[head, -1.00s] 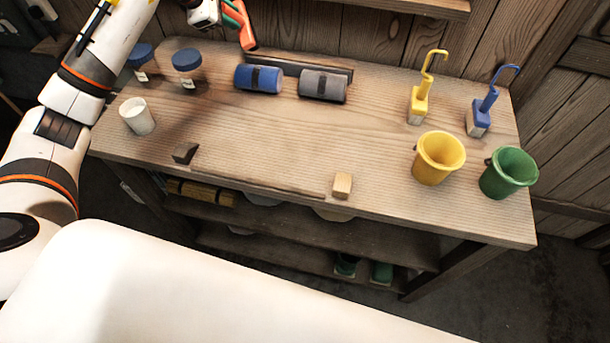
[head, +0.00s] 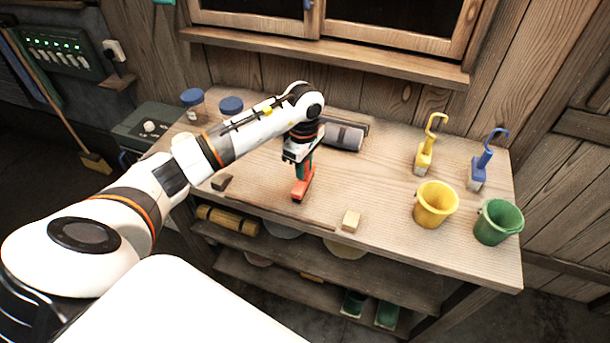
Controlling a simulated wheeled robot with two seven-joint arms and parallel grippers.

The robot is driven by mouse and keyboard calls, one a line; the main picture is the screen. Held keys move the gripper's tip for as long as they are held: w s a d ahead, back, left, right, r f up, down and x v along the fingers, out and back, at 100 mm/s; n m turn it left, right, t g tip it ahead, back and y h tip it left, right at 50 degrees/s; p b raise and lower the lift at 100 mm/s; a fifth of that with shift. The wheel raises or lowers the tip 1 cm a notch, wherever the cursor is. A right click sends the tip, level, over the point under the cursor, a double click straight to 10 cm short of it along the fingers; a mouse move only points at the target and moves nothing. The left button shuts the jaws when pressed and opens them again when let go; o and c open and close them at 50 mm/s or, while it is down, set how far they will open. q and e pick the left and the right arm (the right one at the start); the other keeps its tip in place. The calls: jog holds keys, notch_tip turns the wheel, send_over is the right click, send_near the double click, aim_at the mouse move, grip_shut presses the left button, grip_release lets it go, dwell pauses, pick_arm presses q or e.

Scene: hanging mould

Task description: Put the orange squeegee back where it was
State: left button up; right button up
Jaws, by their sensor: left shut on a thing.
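The orange squeegee (head: 301,189) has an orange head and a green part near the grip. My left gripper (head: 301,158) is shut on it, and the squeegee hangs down from the jaws with its orange end lowest. It is over the front part of the wooden bench (head: 390,232), between a dark block (head: 222,182) and a pale wooden block (head: 351,221). I cannot tell whether its lower end touches the bench top. The fingertips are small and partly hidden by the wrist. My right gripper is not in view.
A grey roll (head: 344,137) lies at the back by a dark rail. Yellow (head: 435,204) and green (head: 497,221) buckets stand at the right, with yellow (head: 424,155) and blue (head: 482,165) hooked brushes behind. Blue-lidded jars (head: 231,106) stand back left. My arm hides the blue roll and white cup.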

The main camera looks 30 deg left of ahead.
pick_arm(q)
jog(key=shift+s+d+f, duration=0.1)
jog(key=shift+s+f, duration=0.05)
jog(key=shift+f, duration=0.45)
notch_tip(320, 180, down, 2)
jog(key=shift+f+p, duration=0.15)
jog(key=shift+p, duration=0.55)
jog(key=shift+f, duration=0.35)
jog(key=o, duration=0.9)
jog(key=shift+r, duration=0.2)
notch_tip(320, 180, up, 11)
jog(key=b, duration=0.4)
jog(key=shift+b, duration=0.35)
jog(key=shift+r, duration=0.45)
